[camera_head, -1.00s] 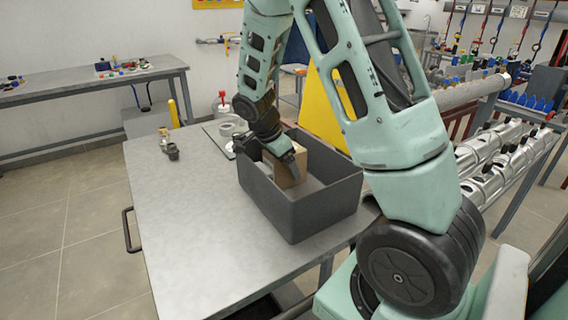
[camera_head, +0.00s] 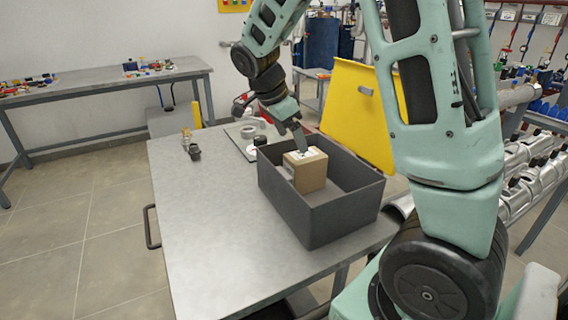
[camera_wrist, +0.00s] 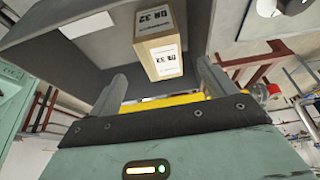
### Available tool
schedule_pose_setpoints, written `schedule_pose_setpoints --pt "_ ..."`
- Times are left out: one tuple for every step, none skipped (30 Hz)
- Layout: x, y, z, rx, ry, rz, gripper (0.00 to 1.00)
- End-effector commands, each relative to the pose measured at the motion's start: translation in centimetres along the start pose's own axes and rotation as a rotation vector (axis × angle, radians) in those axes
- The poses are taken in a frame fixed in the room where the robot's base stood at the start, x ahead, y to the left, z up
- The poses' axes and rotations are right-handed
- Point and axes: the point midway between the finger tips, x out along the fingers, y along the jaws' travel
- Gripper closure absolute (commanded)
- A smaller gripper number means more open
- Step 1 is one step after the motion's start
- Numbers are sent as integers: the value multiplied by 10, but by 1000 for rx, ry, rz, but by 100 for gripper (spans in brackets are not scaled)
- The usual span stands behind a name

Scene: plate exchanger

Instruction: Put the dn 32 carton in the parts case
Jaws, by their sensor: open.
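The dn 32 carton (camera_head: 306,171) is a brown box with a white label on top. It stands inside the grey parts case (camera_head: 330,228), near its far left part. In the wrist view the carton (camera_wrist: 158,45) shows "DN 32" labels, and the case (camera_wrist: 75,60) walls surround it. My gripper (camera_head: 301,143) is above the carton in the head view. In the wrist view my gripper (camera_wrist: 160,82) has its two fingers apart with nothing held between them, and the carton lies beyond the fingertips.
The case stands on a grey metal table (camera_head: 200,235). Small fittings (camera_head: 191,148) and a ring on a plate (camera_head: 248,131) lie behind and left of the case. A yellow panel (camera_head: 358,110) stands behind it. The table's left front is clear.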

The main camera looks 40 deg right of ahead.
Motion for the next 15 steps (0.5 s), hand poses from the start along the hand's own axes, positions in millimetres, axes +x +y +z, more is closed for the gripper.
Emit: schedule_pose_setpoints --pt "-1 0 0 0 0 0 17" --pt "-2 0 0 0 0 0 17" --pt "-2 0 1 -4 -1 0 17" --pt "-3 1 3 -14 -4 -1 17" --pt "-4 2 6 -30 -10 -3 17" --pt "-6 5 13 -68 -21 -8 17" --pt "-8 8 20 -108 -32 -14 17" --pt "-10 12 29 -161 -46 -20 17" --pt "-14 18 44 -245 -69 -30 17" --pt "-17 25 56 -321 -87 -41 17" --pt "-21 32 70 -404 -108 -54 17" --pt "-27 44 88 -525 -134 -74 17" --pt "-31 54 102 -619 -153 -89 17" --pt "-35 64 116 -714 -171 -108 17" --pt "-40 79 132 -840 -193 -132 17"
